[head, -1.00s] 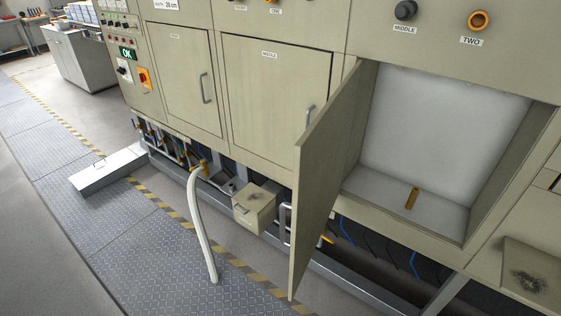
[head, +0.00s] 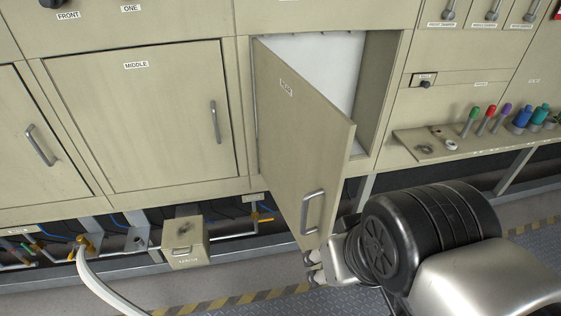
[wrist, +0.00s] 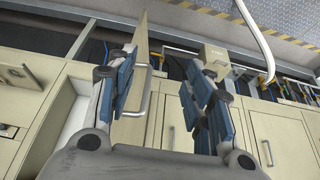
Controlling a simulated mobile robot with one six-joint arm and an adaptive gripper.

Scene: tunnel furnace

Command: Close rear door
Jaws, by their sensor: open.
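The rear door (head: 295,135), a beige panel with a metal handle (head: 313,208), stands partly open. It is hinged at its left edge in the head view. The white-lined chamber (head: 315,52) shows behind it. My gripper (head: 314,268) is by the door's lower free corner, partly hidden by my arm. In the wrist view, which is upside down, my gripper (wrist: 160,65) is open with its fingers spread. The door (wrist: 136,50) and its handle (wrist: 148,95) appear in the gap between the fingers. I cannot tell whether a finger touches them.
The closed middle door (head: 140,115) is to the left. A small drawer box (head: 185,243) and a white hose (head: 100,285) stick out low in front. A shelf (head: 410,145) with coloured handles is at the right. Striped floor (head: 235,300) lies below.

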